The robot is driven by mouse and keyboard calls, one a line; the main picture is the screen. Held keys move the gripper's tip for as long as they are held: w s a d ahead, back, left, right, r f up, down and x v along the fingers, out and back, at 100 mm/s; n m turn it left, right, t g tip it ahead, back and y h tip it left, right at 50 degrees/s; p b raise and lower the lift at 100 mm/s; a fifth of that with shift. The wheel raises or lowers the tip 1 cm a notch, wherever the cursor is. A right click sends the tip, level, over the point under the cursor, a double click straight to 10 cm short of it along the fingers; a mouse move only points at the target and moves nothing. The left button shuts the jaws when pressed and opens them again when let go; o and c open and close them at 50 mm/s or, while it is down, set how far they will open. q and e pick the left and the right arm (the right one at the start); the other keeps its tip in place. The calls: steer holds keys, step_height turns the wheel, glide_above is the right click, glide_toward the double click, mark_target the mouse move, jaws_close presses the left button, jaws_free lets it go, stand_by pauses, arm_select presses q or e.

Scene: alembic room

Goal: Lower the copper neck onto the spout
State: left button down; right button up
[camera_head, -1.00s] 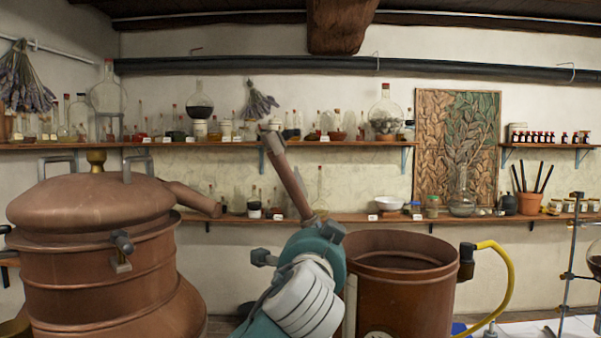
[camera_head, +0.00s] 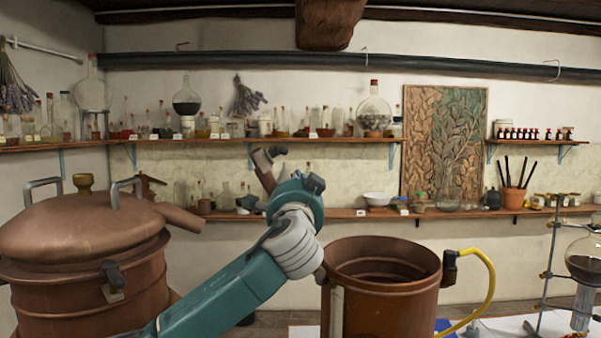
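The copper still (camera_head: 90,240) stands at the left, with a domed lid. Its spout (camera_head: 180,216) slopes down to the right and its end is open to view. My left gripper (camera_head: 272,187) is right of the spout, largely hidden behind its own teal and white wrist. The copper neck (camera_head: 267,178), a slim brown tube with a bent upper end, rises tilted from the gripper. It is in the air, apart from the spout in the picture. My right gripper is not in view.
An open copper tank (camera_head: 390,302) with a yellow hose (camera_head: 488,287) stands right of my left arm. A stand with a round flask (camera_head: 585,260) is at the far right. Wall shelves (camera_head: 340,215) with glassware and jars run behind. Clear space shows between spout and neck.

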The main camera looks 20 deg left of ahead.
arm_select(q)
steer(key=s+a, duration=0.1)
steer(key=s+a+f+p, duration=0.1)
steer(key=shift+s+f, duration=0.3)
steer(key=shift+w+d, duration=0.1)
steer(key=shift+f, duration=0.1)
steer(key=s+a+f+n+y+b, duration=0.4)
steer(key=s+a+f+n+b, duration=0.3)
steer(key=b, duration=1.4)
steer(key=shift+a+f+n+t+y, duration=0.3)
steer(key=shift+a+f+n, duration=0.65)
steer(key=shift+f+n, duration=0.15)
